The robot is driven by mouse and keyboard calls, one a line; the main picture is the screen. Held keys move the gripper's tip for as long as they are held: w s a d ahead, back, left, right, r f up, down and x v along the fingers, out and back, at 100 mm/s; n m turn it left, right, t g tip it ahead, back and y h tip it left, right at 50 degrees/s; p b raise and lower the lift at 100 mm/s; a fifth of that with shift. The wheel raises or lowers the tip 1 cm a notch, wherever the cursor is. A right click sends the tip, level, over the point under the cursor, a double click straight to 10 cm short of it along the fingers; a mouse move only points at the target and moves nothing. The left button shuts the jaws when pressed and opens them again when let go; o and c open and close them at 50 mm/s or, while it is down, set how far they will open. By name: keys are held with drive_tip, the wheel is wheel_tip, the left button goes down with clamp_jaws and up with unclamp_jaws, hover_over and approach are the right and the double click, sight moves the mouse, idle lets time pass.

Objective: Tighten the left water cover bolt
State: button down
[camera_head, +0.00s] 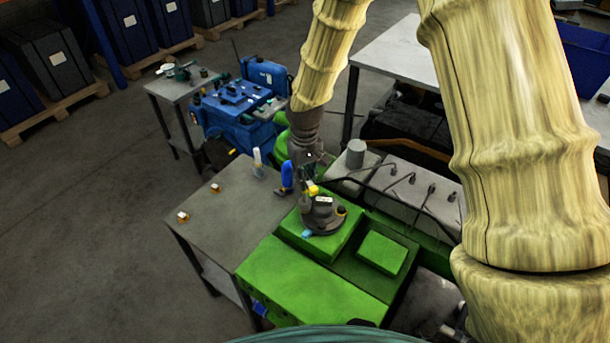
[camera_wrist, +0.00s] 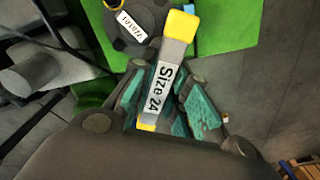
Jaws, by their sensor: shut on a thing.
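My gripper (camera_head: 305,182) is shut on a grey and yellow tool (camera_wrist: 178,42) labelled "Size 24". It holds the tool above a dark round cover (camera_head: 322,218) on the green engine block (camera_head: 290,275). In the wrist view the cover (camera_wrist: 128,30) bears a white number label, and the tool's yellow end overlaps its right edge. I cannot tell whether the tool touches anything. A yellow spot shows on the cover's right side in the head view. The left bolt is not clearly visible; the tool and gripper hide part of the cover.
A grey table (camera_head: 225,215) beside the engine holds small orange-and-white boxes, a white bottle (camera_head: 258,163) and a blue object (camera_head: 286,177) close to my gripper. Dark pipes and a grey cylinder (camera_head: 356,153) stand behind the cover. The floor at left is clear.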

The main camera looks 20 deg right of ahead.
drive_tip(key=shift+f, duration=0.25)
drive_tip(key=m, duration=0.4)
drive_tip(key=shift+p, duration=0.4)
drive_tip(key=m+p, duration=0.1)
drive_tip(key=m, duration=0.3)
drive_tip(key=shift+r+m, duration=0.1)
drive_tip(key=shift+m, duration=0.2)
drive_tip(key=m+p, duration=0.1)
drive_tip(key=m, duration=0.3)
drive_tip(key=shift+w, duration=0.1)
drive_tip(key=m+p, duration=0.2)
drive_tip(key=m, duration=0.3)
drive_tip(key=m+p, duration=0.1)
drive_tip(key=m, duration=0.1)
drive_tip(key=shift+m, duration=1.1)
drive_tip(key=m, duration=0.3)
drive_tip(key=shift+f+m, duration=0.2)
drive_tip(key=shift+m, duration=0.2)
drive_tip(key=m, duration=0.3)
drive_tip(key=shift+w, duration=0.1)
drive_tip(key=m, duration=0.4)
drive_tip(key=shift+m, duration=0.3)
